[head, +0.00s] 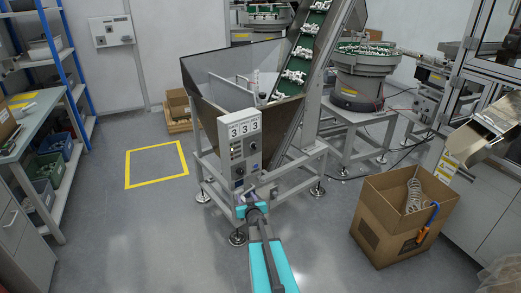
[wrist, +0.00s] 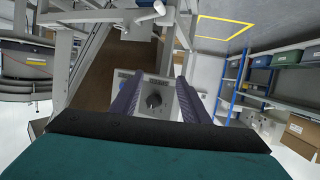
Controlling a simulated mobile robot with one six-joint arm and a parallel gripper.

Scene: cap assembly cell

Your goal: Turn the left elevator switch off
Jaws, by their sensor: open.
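The elevator's control box (head: 241,150) is a grey panel with number displays at the top and small controls below, on the front of the hopper. My gripper (head: 249,194) is at the lower part of this box. In the wrist view my gripper (wrist: 158,80) has its two dark fingers apart, one on each side of a round dark switch knob (wrist: 153,101) on a light plate. The fingers look clear of the knob, but I cannot tell whether they touch it. The knob's turn position is not clear.
A metal hopper (head: 213,85) with a sloped green conveyor (head: 306,45) stands behind the box on a grey frame. An open cardboard box (head: 393,232) is at the right. A blue-posted shelf (head: 72,60) is at the left. The floor around the yellow square (head: 156,147) is clear.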

